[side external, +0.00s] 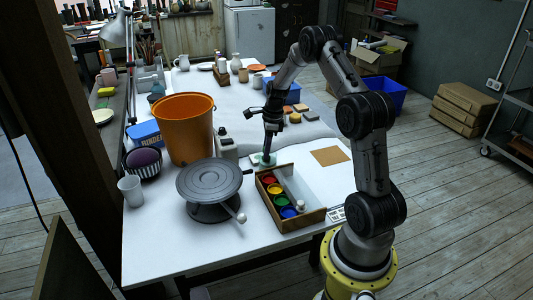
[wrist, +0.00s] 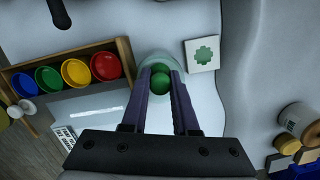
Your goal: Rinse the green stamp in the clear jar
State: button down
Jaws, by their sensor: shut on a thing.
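My gripper (wrist: 160,75) is shut on the green stamp (wrist: 160,84), whose round green end shows between the two fingers in the wrist view. The clear jar (wrist: 152,62) shows as a pale, greenish round shape around and behind the fingertips. In the side view my gripper (side external: 267,154) points down at the pale green jar (side external: 268,161), just behind the paint box. The stamp's lower face is hidden, and I cannot tell how deep it sits in the jar. A white tile (wrist: 202,54) with a green cross print lies right beside the jar.
The wooden box (side external: 284,228) with red, yellow, green and blue paint cups stands close in front. A grey turntable (side external: 209,180) and an orange bucket (side external: 186,128) stand to the left. A brown square sheet (side external: 330,156) lies flat to the right.

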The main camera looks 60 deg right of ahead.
jog(key=shift+r, duration=2.55)
jog(key=shift+r, duration=1.5)
